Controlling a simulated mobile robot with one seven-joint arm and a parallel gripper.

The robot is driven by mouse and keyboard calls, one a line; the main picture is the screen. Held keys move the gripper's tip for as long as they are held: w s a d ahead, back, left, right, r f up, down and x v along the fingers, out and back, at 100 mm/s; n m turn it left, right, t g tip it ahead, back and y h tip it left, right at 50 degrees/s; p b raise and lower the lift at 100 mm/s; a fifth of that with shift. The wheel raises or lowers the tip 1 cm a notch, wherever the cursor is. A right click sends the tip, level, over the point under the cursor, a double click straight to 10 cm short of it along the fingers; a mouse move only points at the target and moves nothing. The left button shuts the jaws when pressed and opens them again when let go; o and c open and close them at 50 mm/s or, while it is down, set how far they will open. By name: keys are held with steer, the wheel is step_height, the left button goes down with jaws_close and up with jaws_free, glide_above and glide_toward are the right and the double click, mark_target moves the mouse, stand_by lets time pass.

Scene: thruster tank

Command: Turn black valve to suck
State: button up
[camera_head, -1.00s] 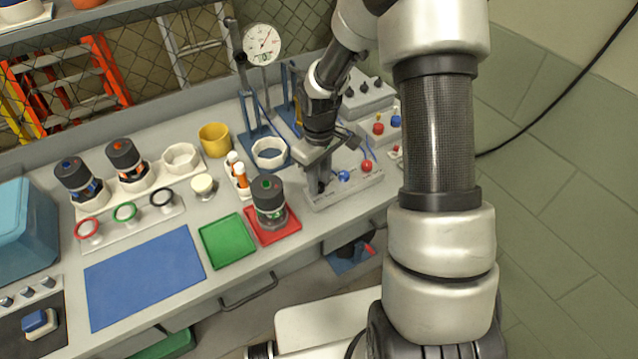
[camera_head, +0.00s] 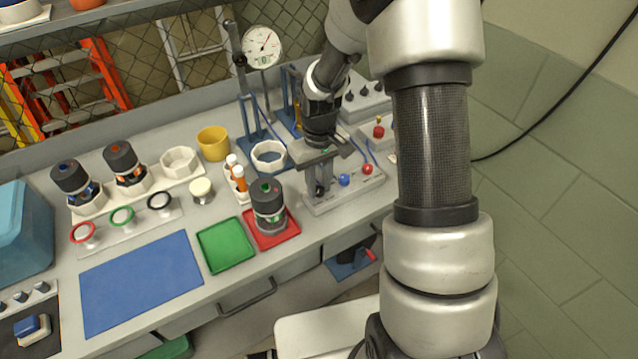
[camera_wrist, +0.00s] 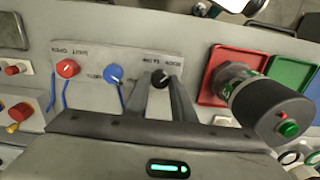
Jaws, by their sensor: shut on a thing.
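The black valve (camera_wrist: 160,78) is a small dark knob on the grey valve panel, with labels printed beside it that I cannot read surely. In the wrist view my gripper (camera_wrist: 162,84) has one finger on each side of the knob and is shut on it. In the head view my gripper (camera_head: 319,188) reaches down at the left end of the panel (camera_head: 345,194) and largely hides the black valve. The blue valve (camera_wrist: 114,73) and the red valve (camera_wrist: 67,68) sit in the same row.
A dark-topped canister (camera_head: 268,208) stands on a red tray (camera_head: 284,232), just left of the panel. Another small panel with a red knob (camera_head: 378,131) lies behind.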

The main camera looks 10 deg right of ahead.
mark_target(319, 188)
steer(key=o, duration=1.1)
steer(key=shift+c, duration=0.2)
step_height(319, 188, up, 18)
steer(key=p, duration=0.1)
steer(key=shift+f, duration=0.25)
